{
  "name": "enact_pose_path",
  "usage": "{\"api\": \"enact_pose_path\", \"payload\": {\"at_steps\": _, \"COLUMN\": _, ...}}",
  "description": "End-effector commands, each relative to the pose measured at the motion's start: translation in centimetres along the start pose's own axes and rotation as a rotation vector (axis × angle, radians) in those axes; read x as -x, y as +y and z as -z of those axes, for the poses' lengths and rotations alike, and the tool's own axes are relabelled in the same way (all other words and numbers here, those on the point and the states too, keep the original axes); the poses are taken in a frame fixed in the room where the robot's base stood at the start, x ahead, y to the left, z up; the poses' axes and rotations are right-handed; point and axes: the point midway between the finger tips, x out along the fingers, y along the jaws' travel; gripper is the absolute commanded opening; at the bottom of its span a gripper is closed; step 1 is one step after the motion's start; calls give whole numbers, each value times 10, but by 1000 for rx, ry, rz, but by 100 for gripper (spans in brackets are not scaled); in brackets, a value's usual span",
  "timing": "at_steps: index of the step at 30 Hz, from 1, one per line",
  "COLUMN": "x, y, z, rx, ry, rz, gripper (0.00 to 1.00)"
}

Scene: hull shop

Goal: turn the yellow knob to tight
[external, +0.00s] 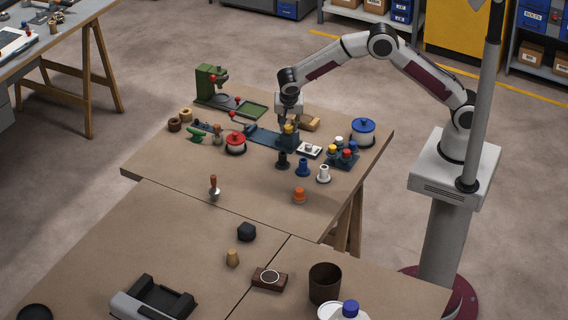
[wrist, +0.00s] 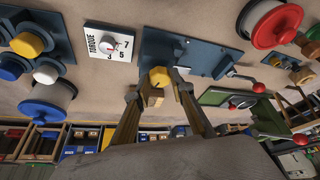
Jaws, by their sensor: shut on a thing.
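The yellow knob (external: 289,129) sits on a dark blue fixture (external: 264,136) on the brown workbench. My gripper (external: 289,122) reaches down over it from above. In the wrist view, the faceted yellow knob (wrist: 159,76) is between the two fingertips of my gripper (wrist: 158,88), which is shut on it. The fixture's flat blue plate (wrist: 205,54) spreads behind the knob. A white card marked TORQUE (wrist: 103,45), with 3, 5 and 7 around a small dial, is beside the fixture. I cannot tell which way the knob points.
A red-topped spool (external: 235,146) and a blue-topped spool (external: 362,133) flank the fixture. A block of coloured knobs (external: 342,156) is to the right. Black, blue and white pegs stand in front. A green press (external: 208,87) is behind left.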

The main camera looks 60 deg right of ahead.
Motion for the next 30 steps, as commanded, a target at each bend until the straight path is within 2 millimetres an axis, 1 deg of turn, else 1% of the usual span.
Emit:
{"api": "enact_pose_path", "payload": {"at_steps": 5, "x": -3, "y": 2, "z": -2, "rx": 2, "ry": -2, "rz": -8, "gripper": 1}}
{"api": "enact_pose_path", "payload": {"at_steps": 6, "x": -3, "y": 2, "z": -2, "rx": 2, "ry": -2, "rz": -8, "gripper": 33}}
{"api": "enact_pose_path", "payload": {"at_steps": 7, "x": -2, "y": 2, "z": -2, "rx": 2, "ry": -2, "rz": -7, "gripper": 39}}
{"api": "enact_pose_path", "payload": {"at_steps": 20, "x": -1, "y": 1, "z": 0, "rx": 9, "ry": -1, "rz": -1, "gripper": 39}}
{"api": "enact_pose_path", "payload": {"at_steps": 26, "x": -1, "y": 1, "z": 0, "rx": 51, "ry": -1, "rz": 15, "gripper": 39}}
{"api": "enact_pose_path", "payload": {"at_steps": 30, "x": 0, "y": 1, "z": 0, "rx": 111, "ry": 0, "rz": 38, "gripper": 39}}
